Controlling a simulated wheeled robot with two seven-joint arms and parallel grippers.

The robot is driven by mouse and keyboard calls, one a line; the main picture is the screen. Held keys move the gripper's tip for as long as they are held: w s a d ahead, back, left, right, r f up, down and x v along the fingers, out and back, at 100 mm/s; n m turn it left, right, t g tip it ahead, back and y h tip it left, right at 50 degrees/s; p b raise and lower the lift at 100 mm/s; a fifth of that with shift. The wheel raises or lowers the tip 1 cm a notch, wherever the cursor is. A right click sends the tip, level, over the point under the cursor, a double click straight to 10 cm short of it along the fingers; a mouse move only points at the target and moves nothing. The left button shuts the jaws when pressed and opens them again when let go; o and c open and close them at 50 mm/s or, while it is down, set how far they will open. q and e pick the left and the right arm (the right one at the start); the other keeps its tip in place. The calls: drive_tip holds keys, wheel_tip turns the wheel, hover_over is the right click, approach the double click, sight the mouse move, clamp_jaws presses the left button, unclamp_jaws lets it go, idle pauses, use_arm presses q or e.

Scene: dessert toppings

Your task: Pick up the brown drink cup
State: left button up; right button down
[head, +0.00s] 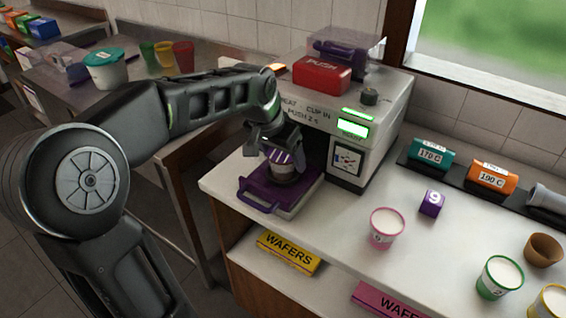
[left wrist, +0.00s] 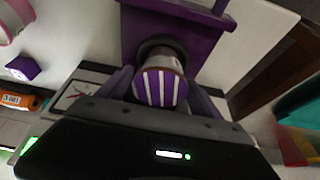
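A small cup (head: 284,172) with a brownish-pale body and a purple-and-white striped top stands upright on the purple pull-out tray (head: 263,206) of the white machine. It also shows in the left wrist view (left wrist: 160,88), its lower part near a dark ring on the tray. My left gripper (head: 279,150) is over the cup from above. In the left wrist view its two fingers lie on either side of the cup; whether they press on it is not clear. A plain brown cup (head: 543,249) stands at the right of the counter. My right gripper is not in view.
A pink-rimmed cup (head: 386,228), a purple cube (head: 432,203) and a green-rimmed cup (head: 498,277) stand to the right. Wafer boxes (head: 288,252) lie on the shelf below.

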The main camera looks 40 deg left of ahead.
use_arm(q)
drive_tip(key=c, duration=1.4)
drive_tip(key=shift+o, duration=0.2)
wheel_tip(320, 180, up, 10)
drive_tip(key=shift+r, duration=0.1)
idle(0.4)
